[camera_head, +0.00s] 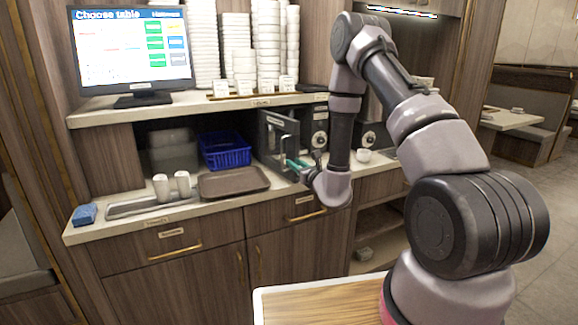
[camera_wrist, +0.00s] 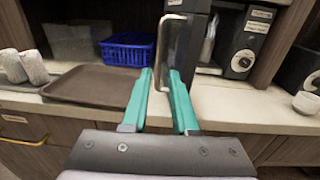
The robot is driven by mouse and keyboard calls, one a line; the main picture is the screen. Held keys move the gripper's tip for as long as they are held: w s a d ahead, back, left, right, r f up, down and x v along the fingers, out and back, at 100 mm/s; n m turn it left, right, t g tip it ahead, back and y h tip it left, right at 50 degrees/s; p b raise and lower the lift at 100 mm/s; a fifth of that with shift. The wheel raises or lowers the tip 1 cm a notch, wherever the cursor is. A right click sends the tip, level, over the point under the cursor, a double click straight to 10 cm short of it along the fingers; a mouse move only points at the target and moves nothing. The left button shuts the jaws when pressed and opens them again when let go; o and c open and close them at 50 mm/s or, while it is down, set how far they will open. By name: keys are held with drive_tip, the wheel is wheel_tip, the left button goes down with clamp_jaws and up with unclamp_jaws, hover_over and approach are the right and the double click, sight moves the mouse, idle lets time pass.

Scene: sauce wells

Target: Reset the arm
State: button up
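My gripper (camera_wrist: 160,98) shows in the wrist view with two green fingers apart and nothing between them. In the head view my gripper (camera_head: 296,165) is above the counter, just right of the brown tray (camera_head: 234,181). My arm is stretched forward and bent down at the elbow toward the counter. Beyond the fingers in the wrist view is the metal handle (camera_wrist: 169,52) of a dark appliance. I cannot tell whether the fingers touch it.
A blue basket (camera_head: 226,151) stands behind the tray. Two pale cups (camera_head: 172,186) and a blue sponge (camera_head: 85,214) are at left. A small white cup (camera_head: 363,156) stands at right. A monitor (camera_head: 132,50) and stacked white dishes (camera_head: 238,50) are on the upper shelf (camera_head: 120,115).

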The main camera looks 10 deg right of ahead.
drive_tip(key=shift+s+d, duration=0.1)
drive_tip(key=shift+s, duration=0.15)
drive_tip(key=s+a+r+n+g+y, duration=0.3)
drive_tip(key=a+r+n+y, duration=0.2)
drive_tip(key=r, duration=0.3)
drive_tip(key=s+a+r+n+g+y, duration=0.3)
drive_tip(key=a+r+n+y, duration=0.1)
drive_tip(key=r, duration=0.5)
drive_tip(key=s+a+r+n+g+y, duration=0.2)
drive_tip(key=s+a+r+n+g, duration=0.1)
drive_tip(key=s+r+n+g, duration=0.65)
drive_tip(key=s+d+n+h, duration=0.4)
drive_tip(key=s+n+h, duration=0.15)
drive_tip(key=s, duration=0.75)
drive_tip(key=s+d+r+n+t+h, duration=0.2)
drive_tip(key=s+d+h, duration=0.1)
drive_tip(key=d, duration=0.5)
drive_tip(key=s+d+r+n+t+h, duration=0.1)
drive_tip(key=s+d+n+t+h, duration=0.1)
drive_tip(key=d+h, duration=0.4)
drive_tip(key=shift+s+d+r+t, duration=0.4)
drive_tip(key=shift+d+t, duration=0.45)
drive_tip(key=shift+d, duration=0.3)
